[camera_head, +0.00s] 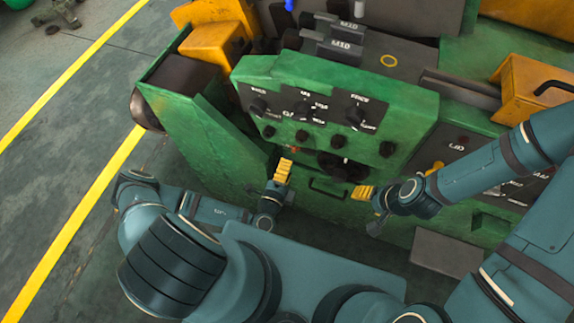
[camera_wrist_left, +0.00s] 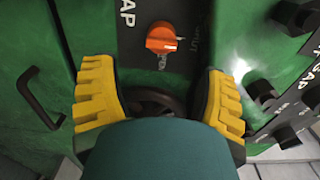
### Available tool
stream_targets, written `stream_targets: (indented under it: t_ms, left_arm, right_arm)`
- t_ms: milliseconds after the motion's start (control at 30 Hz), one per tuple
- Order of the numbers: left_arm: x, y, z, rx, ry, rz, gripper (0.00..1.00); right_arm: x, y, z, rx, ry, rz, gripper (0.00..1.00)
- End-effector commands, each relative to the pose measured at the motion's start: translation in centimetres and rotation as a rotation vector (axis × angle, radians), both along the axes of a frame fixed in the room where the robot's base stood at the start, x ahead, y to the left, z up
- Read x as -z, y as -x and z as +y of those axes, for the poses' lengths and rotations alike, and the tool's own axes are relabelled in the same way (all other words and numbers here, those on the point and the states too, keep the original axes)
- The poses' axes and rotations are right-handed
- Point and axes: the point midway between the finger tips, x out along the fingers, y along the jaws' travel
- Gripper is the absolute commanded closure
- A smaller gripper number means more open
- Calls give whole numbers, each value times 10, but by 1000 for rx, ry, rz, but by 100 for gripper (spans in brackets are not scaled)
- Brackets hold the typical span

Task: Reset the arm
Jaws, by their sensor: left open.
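The machine's green control panel (camera_head: 310,110) carries several dark knobs. My left gripper (camera_head: 282,172) is low in front of the panel, its yellow finger pads pointing toward the machine. In the left wrist view its two yellow fingers are spread wide, with nothing held between them. An orange knob (camera_wrist_left: 162,38) on a dark plate lies beyond the fingertips, apart from them. A black round wheel (camera_wrist_left: 155,102) shows between the fingers, partly hidden by my own gripper body. My right gripper (camera_head: 364,192) is at the machine's front, right of the left one; its jaw opening is unclear.
A dark handle (camera_wrist_left: 40,95) sticks out of the green face beside the left fingers. A yellow-orange block (camera_head: 535,90) stands at the machine's right. Yellow floor lines (camera_head: 75,70) mark the open floor at the left.

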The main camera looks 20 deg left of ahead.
Motion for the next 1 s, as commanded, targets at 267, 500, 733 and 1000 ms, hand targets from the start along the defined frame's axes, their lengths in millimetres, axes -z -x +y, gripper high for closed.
stream_targets:
  t_ms: [267,500,733,1000]
  left_arm:
    - [0,0,0,1,0,0,27]
    - [-20,6,-49,308,-117,-125,27]
    - [-32,98,-143,1129,-555,-503,27]
    - [33,187,-108,1899,-1310,-1076,27]
  right_arm:
    - [0,0,0,0,0,0,45]
    - [13,0,1,-2,1,2,45]
    - [43,1,2,-3,4,5,45]
    - [76,3,3,-4,7,10,45]
